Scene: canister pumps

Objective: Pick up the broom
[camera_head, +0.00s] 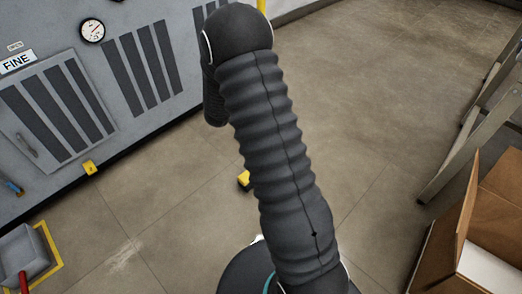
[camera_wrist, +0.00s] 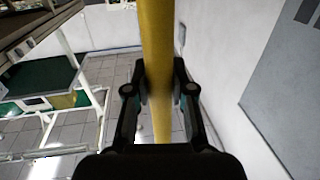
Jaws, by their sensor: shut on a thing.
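The broom shows in the wrist view as a thick yellow handle (camera_wrist: 157,35), running from the top edge down between the fingers. My gripper (camera_wrist: 160,88) is shut on this handle, with one dark finger on each side. The broom's head is not in the wrist view. In the head view my dark ribbed arm fills the middle and my gripper is out of sight. A short yellow strip (camera_head: 262,5) shows at the top beside the arm; I cannot tell if it is the handle.
A grey machine cabinet (camera_head: 125,65) with vents and a gauge stands at the left. A dustpan-like grey thing (camera_head: 22,257) lies lower left. A ladder (camera_head: 470,145) and an open cardboard box (camera_head: 484,215) stand at the right. A small yellow-black thing (camera_head: 243,180) is partly behind my arm.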

